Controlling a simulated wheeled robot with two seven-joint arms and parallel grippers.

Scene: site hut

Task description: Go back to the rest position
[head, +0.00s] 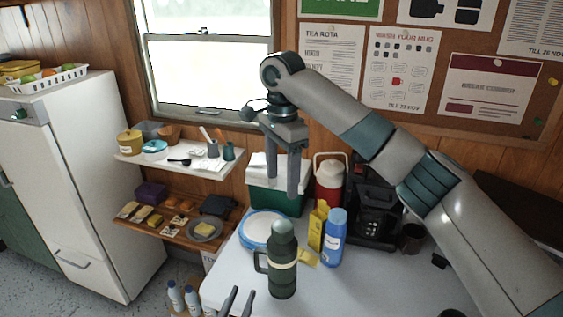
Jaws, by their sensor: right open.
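My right gripper (282,188) hangs pointing down in the middle of the view, at the end of my arm that comes in from the right. Its two fingers are apart with nothing between them. It is in front of the green and white cool box and above the table (225,281). My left gripper (239,293) shows only as two fingertips at the bottom edge. They are apart and empty, left of the dark green flask (282,267). The rest of my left arm is out of view.
Shelves (190,166) and a fridge (85,180) stand left.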

